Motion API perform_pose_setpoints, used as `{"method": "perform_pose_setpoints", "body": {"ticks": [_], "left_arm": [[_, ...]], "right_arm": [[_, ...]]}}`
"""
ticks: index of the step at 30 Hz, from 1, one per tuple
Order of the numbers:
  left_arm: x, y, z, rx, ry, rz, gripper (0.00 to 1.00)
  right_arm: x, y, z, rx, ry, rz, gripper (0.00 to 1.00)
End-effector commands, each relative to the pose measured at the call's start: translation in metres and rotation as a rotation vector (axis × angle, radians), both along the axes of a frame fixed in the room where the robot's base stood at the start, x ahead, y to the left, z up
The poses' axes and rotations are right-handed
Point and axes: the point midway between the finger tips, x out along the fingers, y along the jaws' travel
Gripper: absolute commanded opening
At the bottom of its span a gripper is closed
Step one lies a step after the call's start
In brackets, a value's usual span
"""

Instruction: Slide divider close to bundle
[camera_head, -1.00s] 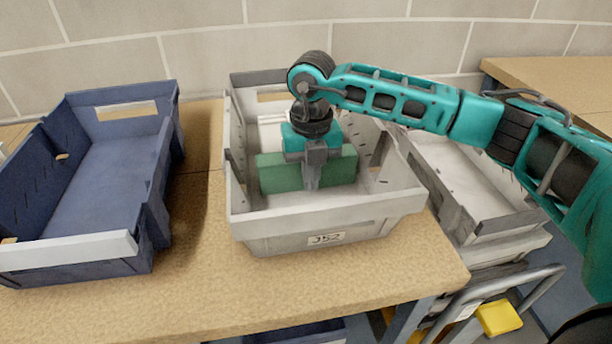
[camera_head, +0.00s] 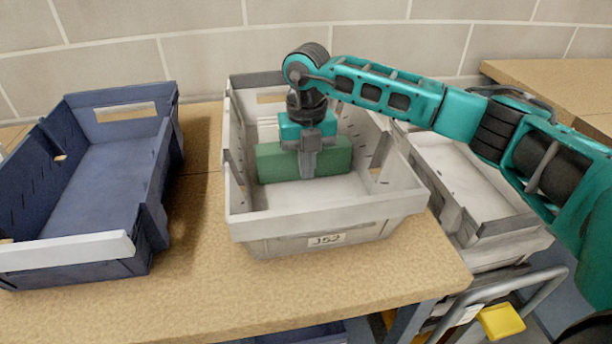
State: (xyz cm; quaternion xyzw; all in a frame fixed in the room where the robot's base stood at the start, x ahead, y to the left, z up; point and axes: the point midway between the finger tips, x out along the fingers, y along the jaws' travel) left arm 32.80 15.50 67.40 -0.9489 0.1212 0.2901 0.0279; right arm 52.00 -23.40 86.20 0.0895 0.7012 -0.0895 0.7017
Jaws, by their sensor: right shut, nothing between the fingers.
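A green divider (camera_head: 335,160) stands upright across the inside of the grey tote (camera_head: 322,222), in its rear half. My right gripper (camera_head: 306,172) points down into the tote with its fingers shut, in front of the divider's near face. It looks to be touching that face, with nothing between the fingers. The bundle cannot be made out; the space behind the divider is mostly hidden by the gripper and the divider. The front part of the tote floor is bare. My left gripper does not show.
A blue tote (camera_head: 95,190), empty where its inside shows, stands to the left on the wooden table (camera_head: 205,290). Another grey tote (camera_head: 470,185) sits lower at the right, under my right arm. A yellow item (camera_head: 500,321) is at the lower right. A block wall is behind.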

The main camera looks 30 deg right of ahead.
Motion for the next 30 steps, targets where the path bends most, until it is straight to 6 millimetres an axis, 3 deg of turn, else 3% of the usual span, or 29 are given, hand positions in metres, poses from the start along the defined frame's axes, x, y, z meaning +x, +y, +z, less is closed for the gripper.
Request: {"method": "perform_pose_setpoints", "body": {"ticks": [30], "left_arm": [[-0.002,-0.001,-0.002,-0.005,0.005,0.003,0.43]], "right_arm": [[0.012,-0.003,0.000,0.000,0.000,0.000,0.00]]}}
